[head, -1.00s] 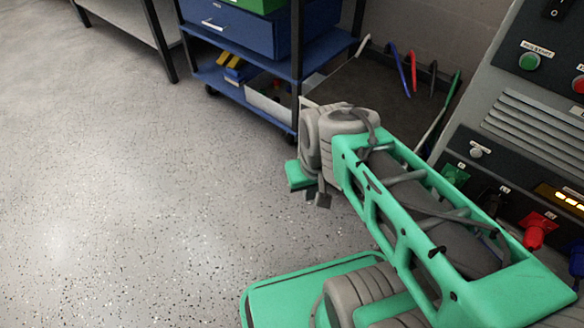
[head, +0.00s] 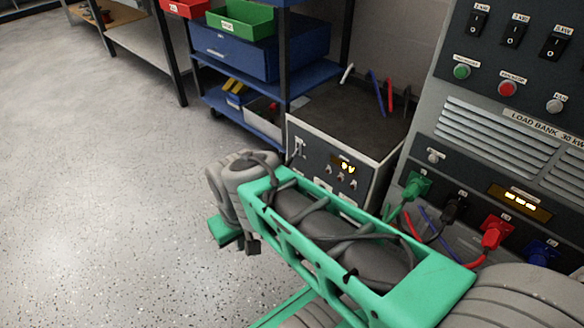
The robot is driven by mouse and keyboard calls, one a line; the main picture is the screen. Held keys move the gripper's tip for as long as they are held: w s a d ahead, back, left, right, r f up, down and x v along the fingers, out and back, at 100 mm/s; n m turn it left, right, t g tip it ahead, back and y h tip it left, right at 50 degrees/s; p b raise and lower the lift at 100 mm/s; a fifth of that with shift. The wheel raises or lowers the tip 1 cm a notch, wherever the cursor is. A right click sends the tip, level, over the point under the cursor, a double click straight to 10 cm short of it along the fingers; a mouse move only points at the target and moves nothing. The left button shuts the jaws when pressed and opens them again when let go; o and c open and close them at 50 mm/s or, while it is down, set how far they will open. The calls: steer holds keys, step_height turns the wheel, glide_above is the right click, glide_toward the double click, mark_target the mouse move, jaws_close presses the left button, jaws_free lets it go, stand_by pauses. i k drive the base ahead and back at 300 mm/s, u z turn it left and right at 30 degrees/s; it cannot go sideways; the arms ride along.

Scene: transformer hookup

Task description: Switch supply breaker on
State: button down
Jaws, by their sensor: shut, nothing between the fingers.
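A grey-topped supply unit (head: 309,137) stands in the middle of the head view, beside the load bank. Its dark front carries a lit orange display (head: 345,163), several small knobs or posts below it, and a small lever-like part (head: 298,149) at the left. I cannot tell for sure that this part is the supply breaker, or its position. My green arm crosses in front and hides the lower right of this front. My gripper's fingers cannot be made out in this view.
The load bank (head: 493,127) fills the right, with black rocker switches (head: 513,30), buttons, and green, black, red and blue plugs (head: 492,233) with cables. A blue shelf cart (head: 245,112) and a bench (head: 150,45) stand behind. The floor at left (head: 90,180) is clear.

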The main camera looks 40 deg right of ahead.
mark_target(290, 162)
steer(key=u, duration=0.3)
steer(key=i, duration=0.8)
steer(key=z, duration=0.45)
steer(key=i, duration=0.85)
steer(key=z, duration=0.75)
